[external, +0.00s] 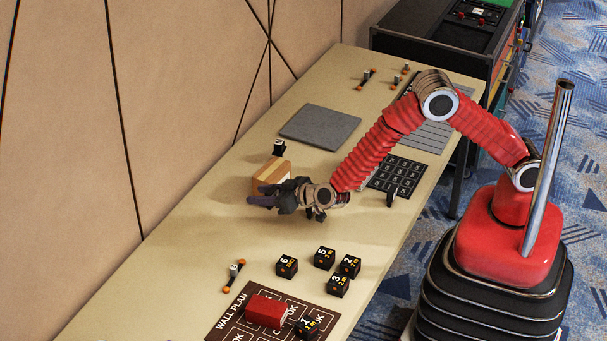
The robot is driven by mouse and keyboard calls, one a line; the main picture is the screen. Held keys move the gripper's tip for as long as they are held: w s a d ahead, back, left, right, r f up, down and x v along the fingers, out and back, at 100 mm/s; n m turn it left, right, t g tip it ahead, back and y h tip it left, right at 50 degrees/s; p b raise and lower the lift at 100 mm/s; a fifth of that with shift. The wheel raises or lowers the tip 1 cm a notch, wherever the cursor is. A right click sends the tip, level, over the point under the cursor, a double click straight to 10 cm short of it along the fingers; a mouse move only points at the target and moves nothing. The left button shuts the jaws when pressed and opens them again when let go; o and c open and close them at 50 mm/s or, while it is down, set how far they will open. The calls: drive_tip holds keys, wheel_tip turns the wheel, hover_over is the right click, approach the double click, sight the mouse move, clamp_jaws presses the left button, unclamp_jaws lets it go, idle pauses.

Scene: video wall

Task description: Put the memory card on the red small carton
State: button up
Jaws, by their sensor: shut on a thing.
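The red small carton (265,311) lies on the dark brown wall plan mat (231,324) at the near end of the table. My gripper (259,195) is above the middle of the table, pointing left. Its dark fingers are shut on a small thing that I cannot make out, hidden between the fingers. I cannot pick out the memory card anywhere else in this view. My gripper is well apart from the red carton, farther up the table.
A brown taped box (270,173) stands just behind my gripper. Several black numbered cubes (325,258) stand between my gripper and the mat, with cube 1 (308,326) beside the red carton. A grey pad (319,129) and a black keypad-like panel (398,175) lie farther back.

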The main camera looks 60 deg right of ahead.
drive_tip(key=s+a+r+n+y, duration=0.1)
drive_tip(key=s+a, duration=0.2)
drive_tip(key=a, duration=0.6)
drive_tip(key=s+a+r+n+y, duration=0.15)
drive_tip(key=s+a, duration=0.25)
drive_tip(key=a, duration=0.4)
wheel_tip(320, 180, up, 4)
drive_tip(key=n+g+y, duration=0.1)
drive_tip(key=n+y, duration=0.2)
drive_tip(key=y, duration=0.1)
hover_over(253, 305)
drive_tip(key=shift+a+f, duration=0.1)
drive_tip(key=shift+f, duration=0.05)
drive_tip(key=shift+f, duration=3.15)
drive_tip(key=shift+f, duration=1.85)
drive_tip(key=shift+f, duration=0.1)
